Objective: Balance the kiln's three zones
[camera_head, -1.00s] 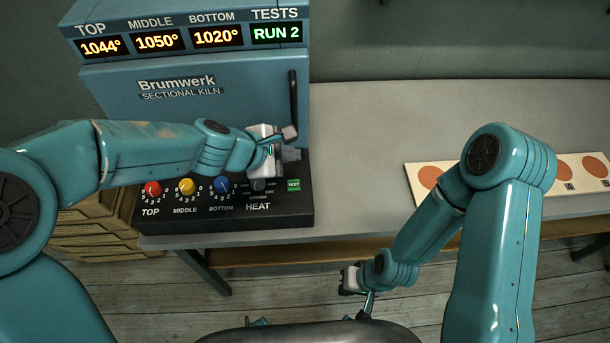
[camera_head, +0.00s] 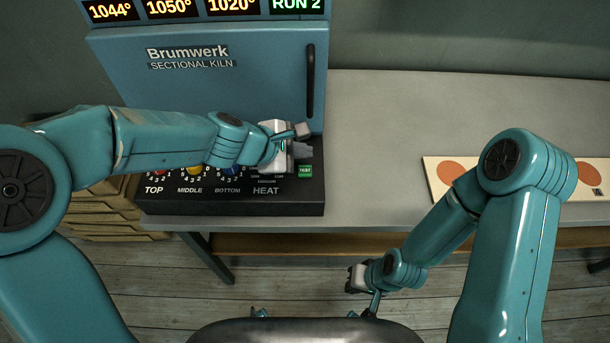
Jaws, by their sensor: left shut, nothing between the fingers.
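The blue Brumwerk sectional kiln (camera_head: 215,85) stands at the back left of the bench. Its displays read 1044° (camera_head: 109,11) for top, 1050° (camera_head: 171,7) for middle and 1020° (camera_head: 232,4) for bottom; the tests display (camera_head: 296,4) reads RUN 2. The black control panel (camera_head: 235,207) carries the TOP, MIDDLE, BOTTOM and HEAT controls. My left arm covers most of the red, yellow and blue dials. The green TEST button (camera_head: 305,171) shows at the panel's right. My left gripper (camera_head: 304,140) is shut and empty over the HEAT control. My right gripper (camera_head: 357,279) hangs in front of the bench; its jaws are unclear.
A pale board with orange discs (camera_head: 435,184) lies on the bench at right, partly behind my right arm. The bench top (camera_head: 390,120) between kiln and board is clear.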

